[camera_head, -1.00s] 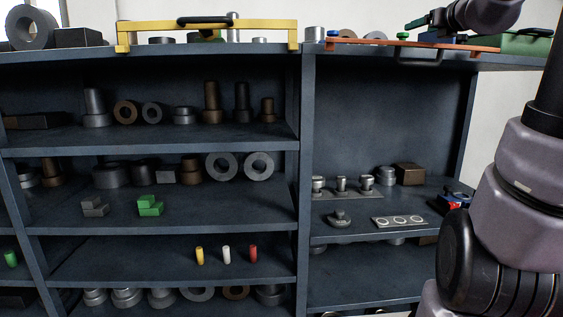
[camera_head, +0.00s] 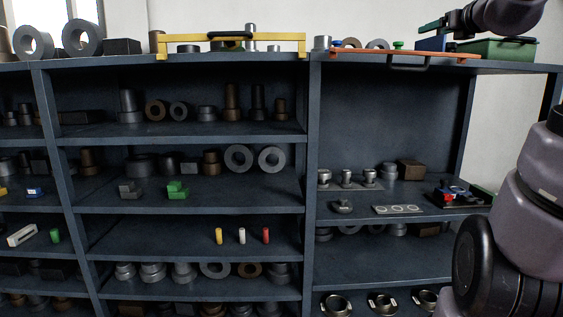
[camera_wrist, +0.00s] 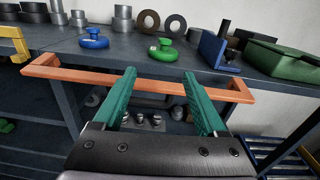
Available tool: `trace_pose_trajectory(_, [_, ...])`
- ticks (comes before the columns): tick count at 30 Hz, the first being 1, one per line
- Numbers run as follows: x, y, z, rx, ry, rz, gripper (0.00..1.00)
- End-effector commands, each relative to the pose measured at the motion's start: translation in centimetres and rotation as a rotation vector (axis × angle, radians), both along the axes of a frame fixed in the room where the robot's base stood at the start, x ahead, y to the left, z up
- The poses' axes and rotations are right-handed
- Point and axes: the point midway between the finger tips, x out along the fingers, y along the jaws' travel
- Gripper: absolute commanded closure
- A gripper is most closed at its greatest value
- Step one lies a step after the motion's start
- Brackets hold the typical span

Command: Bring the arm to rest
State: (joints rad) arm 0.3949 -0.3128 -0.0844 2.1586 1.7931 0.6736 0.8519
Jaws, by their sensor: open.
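My gripper (camera_wrist: 159,75) is open and empty in the wrist view, its two green fingers spread apart. They reach over an orange bar frame (camera_wrist: 60,73) at the front edge of the shelf top; whether they touch it I cannot tell. In the head view my gripper (camera_head: 432,27) is at the upper right, above the shelf top, with its fingers towards the left. My arm is bent, with its large links at the right edge of the head view. The middle of the arm is outside the picture.
The dark shelf unit (camera_head: 312,150) fills the head view, with parts on several levels. A blue knob (camera_wrist: 93,38), a green knob (camera_wrist: 162,50) and a green bin (camera_wrist: 285,60) stand on its top. A yellow frame (camera_head: 232,43) is further left. A roller rack (camera_wrist: 275,155) is at lower right.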

Motion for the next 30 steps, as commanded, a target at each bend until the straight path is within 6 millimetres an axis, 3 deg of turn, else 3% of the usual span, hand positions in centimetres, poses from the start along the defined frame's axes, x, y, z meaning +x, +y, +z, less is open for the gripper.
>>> trace_pose_trajectory(11, [-1.8, 5.7, -2.2, -0.298, 0.054, 0.155, 0.25])
trace_pose_trajectory(17, [-4.3, 10.4, -4.8, -0.589, 0.088, 0.308, 0.25])
trace_pose_trajectory(20, [-6.3, 13.0, -6.7, -0.787, 0.101, 0.412, 0.25])
trace_pose_trajectory(24, [-10.7, 16.8, -10.9, -1.178, 0.104, 0.626, 0.25])
trace_pose_trajectory(27, [-14.5, 18.4, -14.5, -1.507, 0.089, 0.805, 0.25])
trace_pose_trajectory(30, [-17.9, 18.6, -17.6, -1.806, 0.065, 0.967, 0.25])
